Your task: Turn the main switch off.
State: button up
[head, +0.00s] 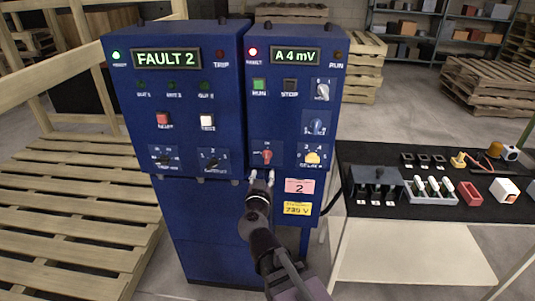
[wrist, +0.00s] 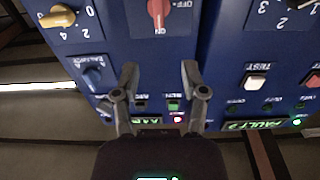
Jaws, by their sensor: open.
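The main switch is a red rotary handle (head: 267,156) low on the blue right-hand cabinet (head: 257,200). In the wrist view, which shows the panel upside down, the red handle (wrist: 158,12) is cut by the top edge. It stands upright, its lower end toward the ON label; the OFF label is beside it to the right. My gripper (head: 260,176) is just below the switch in the head view. In the wrist view my gripper (wrist: 160,72) is open, its two fingers apart with nothing between them. The fingers are not around the handle. Contact with the panel cannot be told.
A yellow knob (head: 312,158) and a blue knob (head: 316,126) are right of the switch. The left-hand cabinet (head: 178,100) reads FAULT 2 and adjoins closely. A black-topped bench (head: 430,165) with parts stands at right. Wooden pallets (head: 70,210) stand at left.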

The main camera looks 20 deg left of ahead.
aim_at(266, 155)
jog(key=x, duration=1.2)
jog(key=shift+d, duration=0.1)
grip_shut()
jog(key=shift+s+d, duration=0.1)
jog(key=shift+d, duration=0.05)
